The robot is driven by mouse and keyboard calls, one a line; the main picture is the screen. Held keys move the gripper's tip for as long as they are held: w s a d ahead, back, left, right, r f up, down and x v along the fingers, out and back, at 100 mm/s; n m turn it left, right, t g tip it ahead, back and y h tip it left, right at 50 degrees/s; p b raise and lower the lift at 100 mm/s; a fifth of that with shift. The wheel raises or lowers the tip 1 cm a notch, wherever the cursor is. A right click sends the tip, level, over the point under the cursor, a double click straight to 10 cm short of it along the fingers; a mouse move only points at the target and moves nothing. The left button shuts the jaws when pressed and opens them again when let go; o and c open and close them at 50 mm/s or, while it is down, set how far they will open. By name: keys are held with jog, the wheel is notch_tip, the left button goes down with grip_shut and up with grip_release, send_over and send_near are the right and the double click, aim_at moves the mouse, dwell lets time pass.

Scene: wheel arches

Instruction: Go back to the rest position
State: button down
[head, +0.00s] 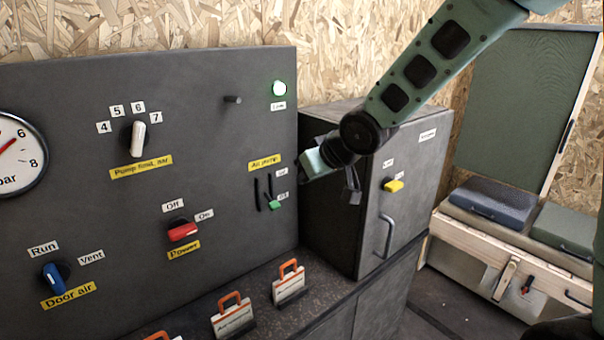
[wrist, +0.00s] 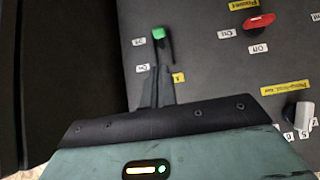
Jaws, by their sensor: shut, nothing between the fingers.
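My gripper (head: 353,188) hangs in front of the grey cabinet at the right end of the control panel, with its narrow fingers together and empty. In the wrist view the dark closed fingers (wrist: 157,88) show against the panel, below the green-tipped air pump lever (wrist: 158,33) in the picture. In the head view this green lever (head: 275,205) is at the lower end of its slot, beside the lower label. The fingers look apart from it. No marker of a rest position shows.
The dark panel (head: 210,125) carries a red power switch (head: 183,231), a blue door air knob (head: 53,277), a white pump knob (head: 138,138) and a lit lamp (head: 279,88). The cabinet (head: 345,225) has a yellow knob and handle. Orange-handled tags (head: 290,285) stand on the ledge.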

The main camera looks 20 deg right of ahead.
dwell(0.4)
jog(key=s+a+f+n+g, duration=0.1)
jog(key=s+a+g, duration=0.2)
jog(key=s, duration=0.7)
jog(key=s+a+f+n+g+h, duration=0.1)
jog(key=s+a+f+g, duration=0.1)
jog(key=s, duration=0.9)
jog(key=s+a+f+n+g+h, duration=0.1)
jog(key=s+a+n+g, duration=0.1)
jog(key=s, duration=0.9)
jog(key=shift+a+f+g, duration=0.4)
jog(key=shift+a+g, duration=0.5)
jog(key=shift+a, duration=0.1)
jog(key=c, duration=2.1)
grip_release()
jog(key=shift+c, duration=0.2)
